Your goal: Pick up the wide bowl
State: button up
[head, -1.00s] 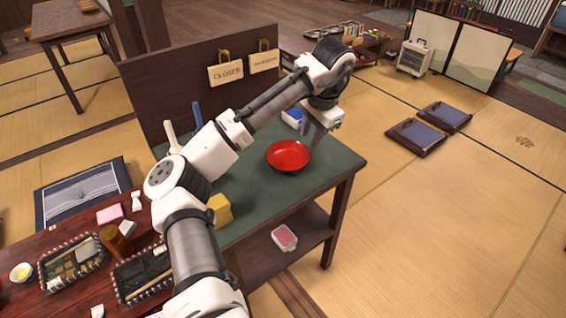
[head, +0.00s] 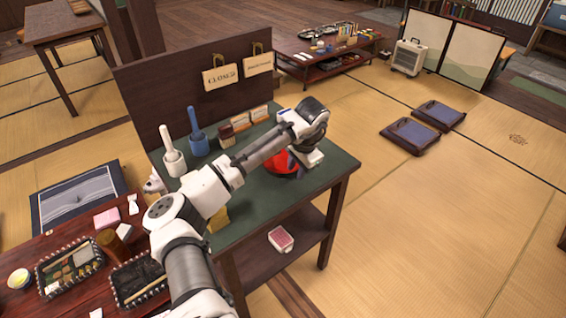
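The wide bowl (head: 279,166) is red and sits on the green top of a dark wooden stand (head: 255,199). My arm reaches over the stand from the lower left and covers much of the bowl, so only part of its red surface shows. My gripper (head: 302,165) is low over the bowl's right side, pointing down. Its fingers are hidden, so I cannot tell whether it is open or shut or whether it touches the bowl.
A dark panel (head: 165,95) with hanging signs rises behind. A yellow block (head: 218,219) sits at the front left. The right end is clear.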

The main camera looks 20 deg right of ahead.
jog(key=shift+f, duration=0.1)
grip_shut()
dwell(0.4)
